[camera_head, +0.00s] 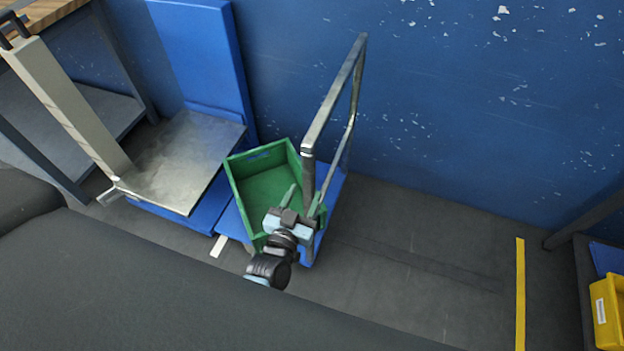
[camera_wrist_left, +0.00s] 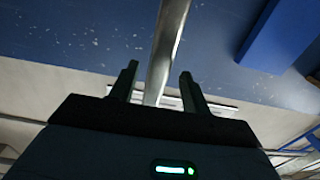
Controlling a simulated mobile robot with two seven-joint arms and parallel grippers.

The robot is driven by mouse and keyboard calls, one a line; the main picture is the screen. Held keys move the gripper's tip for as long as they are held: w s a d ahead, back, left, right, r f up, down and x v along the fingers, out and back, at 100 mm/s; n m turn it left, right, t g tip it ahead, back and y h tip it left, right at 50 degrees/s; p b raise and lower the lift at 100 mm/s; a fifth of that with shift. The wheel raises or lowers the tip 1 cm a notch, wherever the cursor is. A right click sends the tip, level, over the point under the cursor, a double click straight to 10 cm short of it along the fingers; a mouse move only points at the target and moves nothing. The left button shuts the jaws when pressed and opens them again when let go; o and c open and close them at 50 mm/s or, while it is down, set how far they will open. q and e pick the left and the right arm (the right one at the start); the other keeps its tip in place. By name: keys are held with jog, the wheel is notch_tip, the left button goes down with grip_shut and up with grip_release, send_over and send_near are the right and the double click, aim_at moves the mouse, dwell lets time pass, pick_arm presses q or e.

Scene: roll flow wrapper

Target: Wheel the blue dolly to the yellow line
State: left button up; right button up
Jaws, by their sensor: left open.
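The blue dolly (camera_head: 230,221) stands on the dark floor near the blue wall, with a green crate (camera_head: 240,200) on its deck. Its grey metal push handle (camera_head: 336,92) rises from the right end of the deck. My left gripper (camera_head: 303,198) is open at the near post of this handle. In the left wrist view, the handle bar (camera_wrist_left: 168,45) runs between the two spread fingers of the gripper (camera_wrist_left: 158,72); I cannot tell whether they touch it. The yellow line (camera_head: 520,295) is on the floor to the right, apart from the dolly. My right gripper is out of view.
A metal platform (camera_head: 180,160) with a pale column (camera_head: 70,115) and a tall blue panel (camera_head: 208,55) stand left of the dolly. A short white floor mark (camera_head: 219,246) lies beside it. The floor between dolly and line is clear. A yellow bin (camera_head: 606,310) is at far right.

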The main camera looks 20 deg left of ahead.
aim_at(307, 191)
pick_arm(q)
jog(key=w+b, duration=0.1)
jog(key=w, duration=0.3)
jog(key=shift+f, duration=0.15)
jog(key=shift+w+d+b, duration=0.1)
jog(key=shift+w+b, duration=0.25)
jog(key=shift+w, duration=0.4)
jog(key=c, duration=0.7)
grip_shut()
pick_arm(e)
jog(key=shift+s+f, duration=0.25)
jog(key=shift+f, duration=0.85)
